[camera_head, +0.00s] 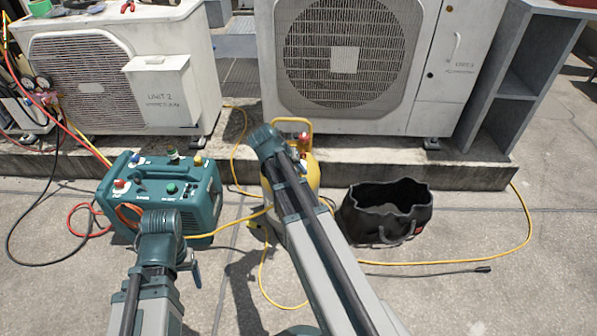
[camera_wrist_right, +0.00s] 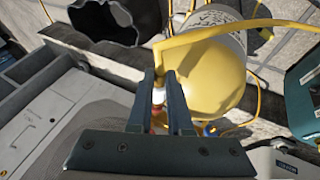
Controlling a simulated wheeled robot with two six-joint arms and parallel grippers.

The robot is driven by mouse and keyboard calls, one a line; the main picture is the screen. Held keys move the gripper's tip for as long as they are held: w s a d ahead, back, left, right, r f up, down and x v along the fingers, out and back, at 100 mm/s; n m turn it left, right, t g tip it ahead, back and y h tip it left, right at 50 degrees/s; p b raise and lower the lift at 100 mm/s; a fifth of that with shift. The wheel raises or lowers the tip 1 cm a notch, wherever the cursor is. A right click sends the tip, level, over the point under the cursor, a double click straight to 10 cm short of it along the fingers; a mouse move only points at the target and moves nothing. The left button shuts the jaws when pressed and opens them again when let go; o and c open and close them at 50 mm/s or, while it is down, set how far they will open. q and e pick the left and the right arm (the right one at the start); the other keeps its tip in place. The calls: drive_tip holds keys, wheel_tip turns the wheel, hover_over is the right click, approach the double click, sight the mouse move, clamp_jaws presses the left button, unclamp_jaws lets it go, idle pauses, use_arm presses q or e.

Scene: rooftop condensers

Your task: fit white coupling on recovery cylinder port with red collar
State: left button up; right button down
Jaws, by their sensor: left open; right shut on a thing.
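The yellow recovery cylinder (camera_head: 312,170) stands upright in front of the middle condenser, partly hidden by my right arm. A red part (camera_head: 304,138) shows at its top, likely the red collar. In the right wrist view the cylinder's yellow dome (camera_wrist_right: 215,80) is beside the jaws. My right gripper (camera_wrist_right: 165,88) is shut on the white coupling (camera_wrist_right: 158,97), with red (camera_wrist_right: 157,120) close by it. I cannot tell whether the coupling touches the port. My left gripper (camera_head: 193,269), mostly hidden behind its arm, hangs low in front of the green machine, apart from the cylinder.
A green recovery machine (camera_head: 190,200) stands left of the cylinder and a black tool bag (camera_head: 387,212) right of it. A yellow hose (camera_head: 480,257) lies on the roof. The condenser (camera_head: 345,70) and its concrete plinth (camera_head: 460,172) close off the back.

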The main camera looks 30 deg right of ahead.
drive_tip(key=shift+w+d, duration=0.65)
drive_tip(key=shift+w, duration=0.3)
idle(1.6)
drive_tip(key=c, duration=0.8)
unclamp_jaws()
drive_tip(key=shift+o, duration=0.2)
drive_tip(key=shift+s+a, duration=0.1)
drive_tip(key=s+a, duration=0.4)
drive_tip(key=s, duration=0.2)
